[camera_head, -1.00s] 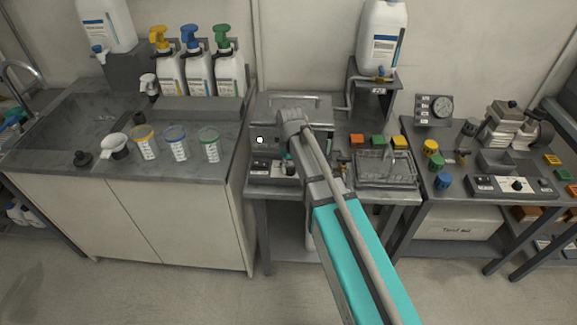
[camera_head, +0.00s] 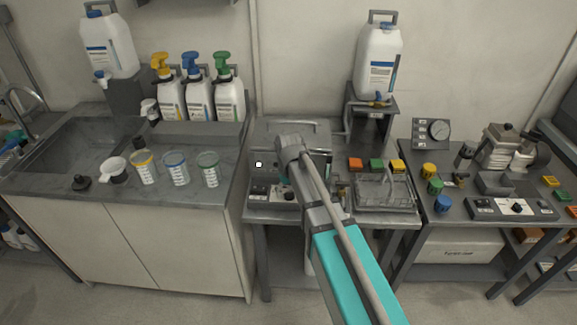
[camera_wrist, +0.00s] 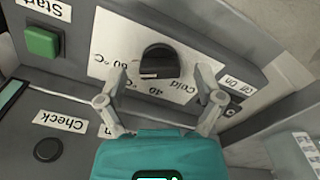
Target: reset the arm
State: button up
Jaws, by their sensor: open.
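My arm (camera_head: 350,270) reaches from the bottom of the head view to the grey box-shaped machine (camera_head: 262,140) on the middle table. The arm hides part of the machine's front. In the wrist view my gripper (camera_wrist: 160,98) is open, its two fingers spread with nothing between the tips. A black round knob (camera_wrist: 160,62) on a white dial plate with "Cold" and "°C" marks lies just beyond the fingertips. I cannot tell whether the fingers touch the panel. A green button (camera_wrist: 42,42) labelled Start and a dark round button (camera_wrist: 48,149) near the label Check are to the left.
Left of the machine, a counter (camera_head: 60,205) holds a sink, several cups and pump bottles. To the right are a wire basket (camera_head: 385,195), small coloured blocks (camera_head: 376,165) and a white canister (camera_head: 378,60) on a stand. Another table (camera_head: 465,205) carries a gauge and devices.

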jog(key=shift+s+d+r, duration=0.2)
jog(key=shift+s, duration=0.2)
jog(key=shift+m, duration=0.7)
jog(key=s, duration=0.1)
jog(key=s+d+r+p, duration=0.1)
jog(key=s+d+p, duration=0.1)
jog(key=shift+d+r, duration=0.25)
jog(key=s+d+r+m+p, duration=0.1)
jog(key=s+d+m, duration=0.1)
jog(key=s+d, duration=0.3)
jog(key=s+d+r+m+p, duration=0.1)
jog(key=s+d, duration=0.4)
jog(key=d, duration=0.5)
jog(key=shift+s+d+r+m+p, duration=0.15)
jog(key=shift+d+r+m+p, duration=0.15)
jog(key=shift+r+m, duration=0.15)
